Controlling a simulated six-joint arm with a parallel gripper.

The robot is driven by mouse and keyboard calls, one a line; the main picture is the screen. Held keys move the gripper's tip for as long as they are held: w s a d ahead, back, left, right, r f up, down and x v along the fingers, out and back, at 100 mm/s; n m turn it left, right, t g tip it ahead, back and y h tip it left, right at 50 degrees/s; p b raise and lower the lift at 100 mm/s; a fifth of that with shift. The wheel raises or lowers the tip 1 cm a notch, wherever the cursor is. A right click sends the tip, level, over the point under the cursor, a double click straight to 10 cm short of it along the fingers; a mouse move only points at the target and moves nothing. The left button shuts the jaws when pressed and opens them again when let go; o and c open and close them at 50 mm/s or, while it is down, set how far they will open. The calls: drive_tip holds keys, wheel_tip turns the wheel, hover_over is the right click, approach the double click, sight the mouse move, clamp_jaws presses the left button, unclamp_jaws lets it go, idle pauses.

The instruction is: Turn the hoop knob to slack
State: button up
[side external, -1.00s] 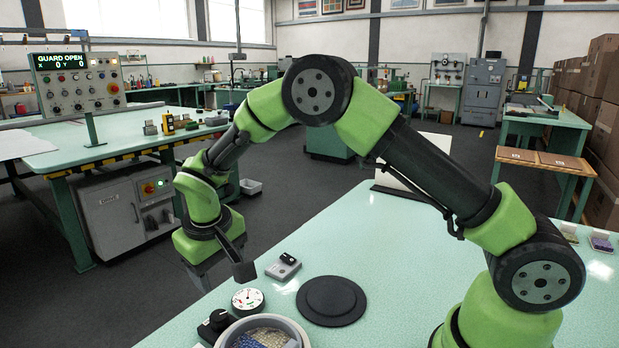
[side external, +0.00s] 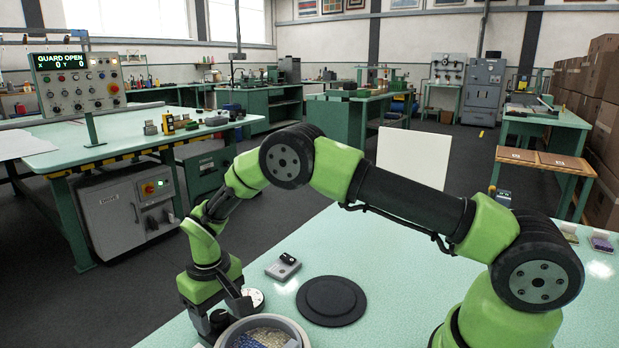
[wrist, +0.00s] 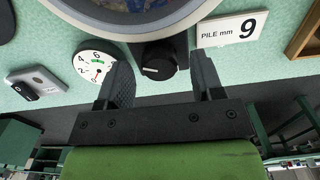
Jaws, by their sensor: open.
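The black hoop knob (wrist: 158,64) shows in the wrist view, with a white line on its face. It sits against the rim of the round grey hoop (wrist: 118,33). My gripper (wrist: 162,72) is open, with one finger on each side of the knob and visible gaps between. In the side external view my gripper (side external: 208,325) is down beside the hoop (side external: 300,328) and largely hides the knob.
A "PILE mm 9" sign (wrist: 232,29) stands right of the knob. A small grey box with a black switch (side external: 283,267) and a black round disc (side external: 331,300) lie on the pale green table (side external: 400,255).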

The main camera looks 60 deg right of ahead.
wheel_tip(320, 180, up, 9)
drive_tip(key=shift+f, duration=0.1)
drive_tip(key=shift+s, duration=0.2)
wheel_tip(320, 180, down, 10)
drive_tip(key=shift+r, duration=0.15)
drive_tip(key=shift+r+m, duration=0.1)
drive_tip(key=shift+m, duration=0.6)
wheel_tip(320, 180, up, 10)
drive_tip(key=shift+f, duration=0.15)
wheel_tip(320, 180, up, 6)
drive_tip(key=t, duration=0.1)
hover_over(219, 315)
drive_tip(key=s+d, duration=0.2)
drive_tip(key=s+d+r+m+t, duration=0.2)
drive_tip(key=s+d+r+t, duration=0.2)
drive_tip(key=s+r, duration=0.6)
drive_tip(key=shift+s+r+m, duration=0.3)
drive_tip(key=shift+s+r, duration=0.05)
drive_tip(key=shift+s, duration=1.05)
